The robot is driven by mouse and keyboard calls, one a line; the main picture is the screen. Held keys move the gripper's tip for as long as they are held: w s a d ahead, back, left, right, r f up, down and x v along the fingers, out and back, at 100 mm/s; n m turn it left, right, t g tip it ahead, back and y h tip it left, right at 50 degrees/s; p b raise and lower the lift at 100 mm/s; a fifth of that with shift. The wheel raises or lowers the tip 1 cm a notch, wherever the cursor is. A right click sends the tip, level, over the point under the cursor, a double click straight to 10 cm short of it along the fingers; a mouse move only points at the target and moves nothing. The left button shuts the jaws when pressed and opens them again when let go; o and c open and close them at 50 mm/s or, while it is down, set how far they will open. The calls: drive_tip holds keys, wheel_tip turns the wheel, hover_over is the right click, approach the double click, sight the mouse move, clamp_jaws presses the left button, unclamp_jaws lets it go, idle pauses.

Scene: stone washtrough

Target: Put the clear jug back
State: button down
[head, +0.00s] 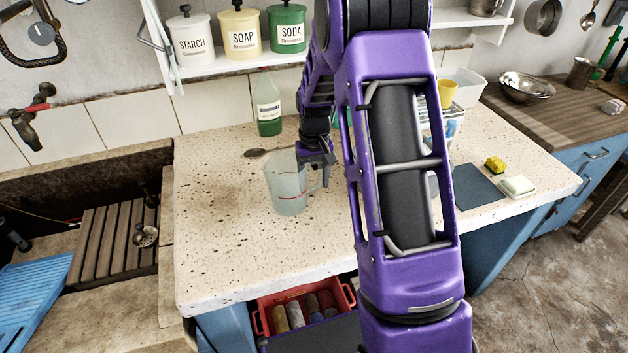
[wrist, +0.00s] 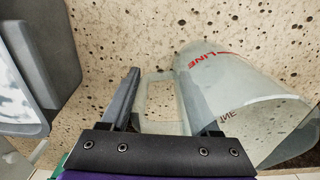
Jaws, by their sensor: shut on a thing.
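The clear jug (head: 288,186) is upright at the middle of the speckled counter (head: 225,240) in the head view, with red marking on its side. I cannot tell if its base touches the counter. My gripper (head: 318,160) is at the jug's upper right, on the handle side. In the wrist view the jug (wrist: 245,95) fills the right side, and its handle (wrist: 156,100) lies between the two fingers of my gripper (wrist: 158,75). My gripper is shut on the handle.
A shelf (head: 230,65) above holds starch, soap and soda canisters. A stone trough (head: 90,260) is at left. A yellow sponge (head: 495,164) and soap (head: 517,186) are at right. The counter's front left is clear.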

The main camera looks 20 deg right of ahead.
drive_tip(key=shift+c, duration=0.6)
unclamp_jaws()
wheel_tip(320, 180, up, 12)
drive_tip(key=p, duration=0.1)
drive_tip(key=shift+s+r, duration=0.1)
